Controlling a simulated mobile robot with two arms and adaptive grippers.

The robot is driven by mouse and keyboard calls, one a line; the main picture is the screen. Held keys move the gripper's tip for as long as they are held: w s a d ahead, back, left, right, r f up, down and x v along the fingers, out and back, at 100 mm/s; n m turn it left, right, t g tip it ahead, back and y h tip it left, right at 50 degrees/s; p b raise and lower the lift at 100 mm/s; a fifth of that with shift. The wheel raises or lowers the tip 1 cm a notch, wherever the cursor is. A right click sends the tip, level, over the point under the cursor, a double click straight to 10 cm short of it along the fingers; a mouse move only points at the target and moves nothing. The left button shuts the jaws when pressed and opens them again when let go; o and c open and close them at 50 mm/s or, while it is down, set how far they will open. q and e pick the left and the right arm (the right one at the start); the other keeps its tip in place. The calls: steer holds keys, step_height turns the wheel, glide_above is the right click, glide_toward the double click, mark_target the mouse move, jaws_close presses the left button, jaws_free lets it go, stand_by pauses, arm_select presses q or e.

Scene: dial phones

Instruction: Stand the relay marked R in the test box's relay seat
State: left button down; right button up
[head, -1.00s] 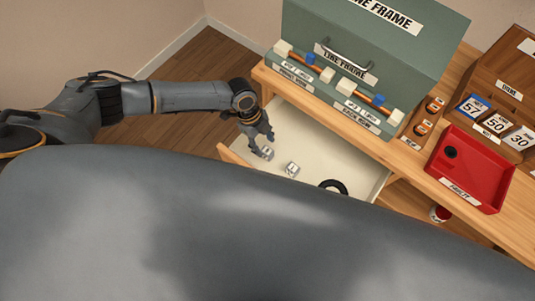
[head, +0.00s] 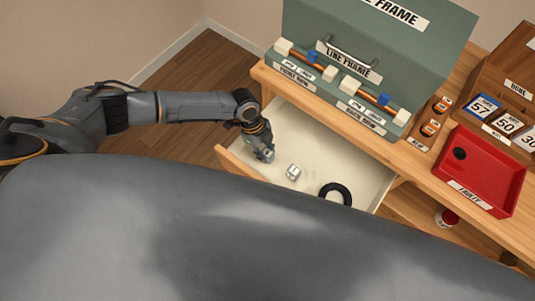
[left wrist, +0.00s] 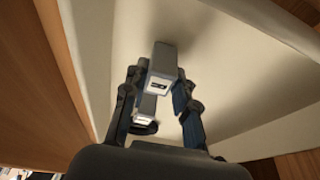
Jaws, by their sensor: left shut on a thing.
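My left gripper (head: 264,153) is down in the open drawer, its fingers on either side of a small silver-grey relay (head: 268,156). In the left wrist view the left gripper (left wrist: 160,72) is shut on this relay (left wrist: 164,68), which has a small dark mark on its pale end face; I cannot read the letter. A second similar relay (head: 293,172) lies apart on the drawer floor. It also shows in the left wrist view (left wrist: 146,108), its mark unreadable. I cannot make out a test box or a relay seat. My right gripper is not in view.
The drawer (head: 300,135) has raised walls and holds a black ring (head: 335,193). A green line frame box (head: 385,50) stands on the bench above it. A red tray (head: 480,170) marked faulty and a wooden rack (head: 510,85) with number cards are at right.

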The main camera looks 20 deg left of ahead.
mark_target(266, 152)
arm_select(q)
steer(key=shift+r+p, duration=2.6)
steer(key=shift+r, duration=0.45)
